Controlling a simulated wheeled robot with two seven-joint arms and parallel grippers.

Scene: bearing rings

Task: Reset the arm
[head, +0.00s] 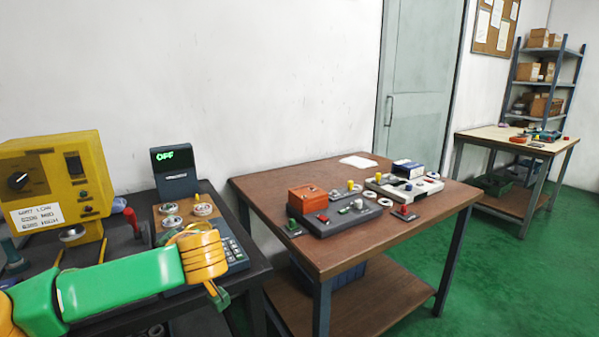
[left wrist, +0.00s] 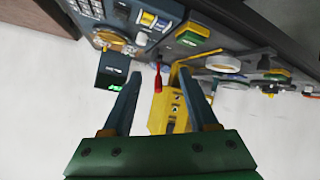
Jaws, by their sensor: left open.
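My left arm, green with yellow joints, reaches in from the lower left in the head view. Its green end (head: 218,296) is over the right part of the near dark bench; the fingers are mostly hidden there. In the left wrist view my left gripper (left wrist: 160,76) has two blue-grey fingers spread apart with nothing held between them. Beyond them are a yellow machine (left wrist: 168,113) and a red handle (left wrist: 157,79). Metal rings (head: 171,221) sit on a wooden board on the bench. My right gripper is not in view.
A yellow control box (head: 60,180) and a display reading OFF (head: 174,172) stand on the near bench. A brown table (head: 300,208) with an orange box (head: 307,197), trays and rings is in the middle. A shelf rack (head: 545,75) is at far right. Green floor (head: 500,290) is clear at right.

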